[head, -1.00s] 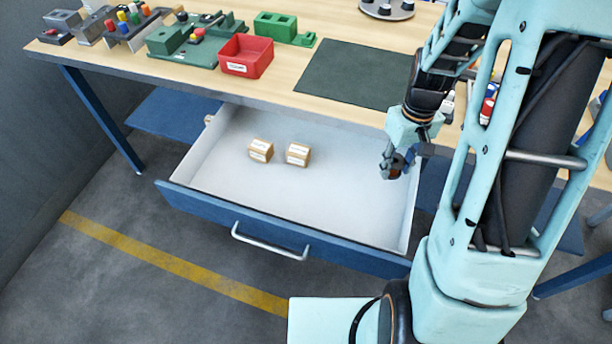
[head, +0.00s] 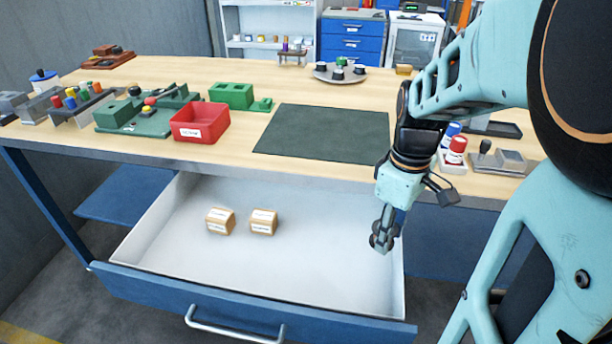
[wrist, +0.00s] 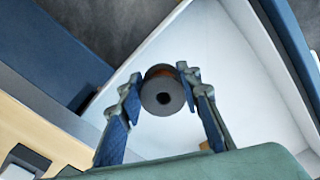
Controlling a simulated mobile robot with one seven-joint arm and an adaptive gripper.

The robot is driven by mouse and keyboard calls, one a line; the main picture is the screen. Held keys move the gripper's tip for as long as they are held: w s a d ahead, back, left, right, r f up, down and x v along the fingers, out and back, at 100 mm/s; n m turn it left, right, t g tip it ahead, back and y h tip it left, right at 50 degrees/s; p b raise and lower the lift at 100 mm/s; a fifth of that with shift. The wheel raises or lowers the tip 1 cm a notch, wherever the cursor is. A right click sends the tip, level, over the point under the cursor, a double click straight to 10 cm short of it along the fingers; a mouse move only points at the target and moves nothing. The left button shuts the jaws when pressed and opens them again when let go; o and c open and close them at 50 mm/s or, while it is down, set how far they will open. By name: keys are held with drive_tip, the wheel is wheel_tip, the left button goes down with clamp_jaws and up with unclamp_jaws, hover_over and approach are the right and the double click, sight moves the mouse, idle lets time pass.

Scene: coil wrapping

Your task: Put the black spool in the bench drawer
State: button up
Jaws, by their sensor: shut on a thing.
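The black spool (wrist: 162,94), with a dark round flange and a copper-brown band, sits between the fingertips in the wrist view. My gripper (head: 384,234) is shut on it and points down near the right side of the open bench drawer (head: 310,270). In the head view the fingers mostly hide the spool. In the wrist view my gripper (wrist: 160,95) shows the drawer's white interior (wrist: 225,100) behind the spool. The spool looks apart from the drawer floor, but its exact height is hard to tell.
Two small labelled cardboard boxes (head: 240,221) lie in the drawer's left middle; its right part is clear. The bench top (head: 320,90) above holds a red bin (head: 200,122), a dark mat (head: 325,132), green fixtures, and red and blue-capped bottles (head: 454,150).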

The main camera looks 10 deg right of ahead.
drive_tip(key=b, duration=0.2)
hover_over(342, 269)
drive_tip(key=f, duration=0.7)
drive_tip(key=shift+s+d, duration=0.15)
drive_tip(key=shift+d, duration=0.1)
drive_tip(key=shift+a+f+b, duration=0.15)
drive_tip(key=shift+f+b, duration=0.1)
drive_tip(key=shift+f, duration=0.6)
drive_tip(key=shift+a+f+b, duration=0.1)
drive_tip(key=shift+f+b, duration=0.15)
drive_tip(key=shift+f, duration=0.6)
drive_tip(key=shift+f, duration=0.1)
drive_tip(key=shift+f, duration=0.15)
drive_tip(key=o, duration=1.1)
drive_tip(key=shift+o, duration=0.2)
wheel_tip(342, 269, up, 12)
drive_tip(key=p, duration=0.3)
drive_tip(key=shift+r, duration=0.25)
